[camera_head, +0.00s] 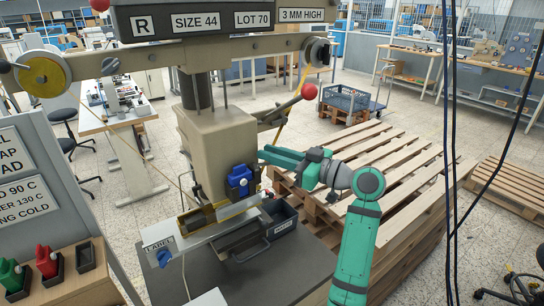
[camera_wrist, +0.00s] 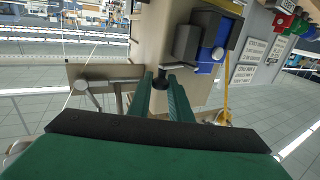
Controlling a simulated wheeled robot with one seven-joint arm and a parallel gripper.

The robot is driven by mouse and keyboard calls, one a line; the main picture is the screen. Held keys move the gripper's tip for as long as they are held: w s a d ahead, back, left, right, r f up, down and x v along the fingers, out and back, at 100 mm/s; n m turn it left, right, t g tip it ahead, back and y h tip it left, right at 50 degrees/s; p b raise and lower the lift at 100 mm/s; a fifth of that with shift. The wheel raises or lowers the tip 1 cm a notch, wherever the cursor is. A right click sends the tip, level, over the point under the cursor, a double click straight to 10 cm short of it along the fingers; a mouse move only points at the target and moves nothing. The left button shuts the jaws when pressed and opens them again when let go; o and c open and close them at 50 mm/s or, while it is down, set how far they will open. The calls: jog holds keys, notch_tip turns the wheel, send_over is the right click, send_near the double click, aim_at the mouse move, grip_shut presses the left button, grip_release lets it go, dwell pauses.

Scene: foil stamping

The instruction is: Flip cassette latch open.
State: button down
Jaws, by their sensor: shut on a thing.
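My gripper (camera_head: 268,154) reaches in from the right to the side of the beige press head (camera_head: 215,135). In the wrist view its two green fingers (camera_wrist: 161,80) converge on a small dark round knob (camera_wrist: 160,84) and are shut on it. The knob stands at the beige press body; I cannot tell for sure that it is the cassette latch. A blue block with a dark housing (camera_head: 239,181) is on the front of the press head, left of and below the fingers. It also shows in the wrist view (camera_wrist: 211,50), apart from the fingers. No label marks the cassette.
A lever with a red ball (camera_head: 309,91) rises just above my gripper. A dark bin (camera_head: 284,220) and a metal bed (camera_head: 210,222) lie below the press head. Wooden pallets (camera_head: 400,165) fill the right. Red and green stamps (camera_head: 46,261) stand at lower left.

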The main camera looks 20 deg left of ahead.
jog(key=shift+w+a+n+g+y, duration=0.2)
jog(key=shift+n+g, duration=0.5)
jog(key=shift+g, duration=0.3)
jog(key=shift+w+a+n+g+y, duration=0.1)
jog(key=shift+w+a+n+g, duration=0.1)
jog(key=shift+n+g, duration=0.65)
jog(key=shift+g, duration=0.35)
jog(key=c, duration=1.6)
grip_release()
jog(key=shift+c, duration=0.2)
jog(key=shift+d, duration=0.1)
jog(key=d, duration=1)
jog(key=shift+d, duration=0.3)
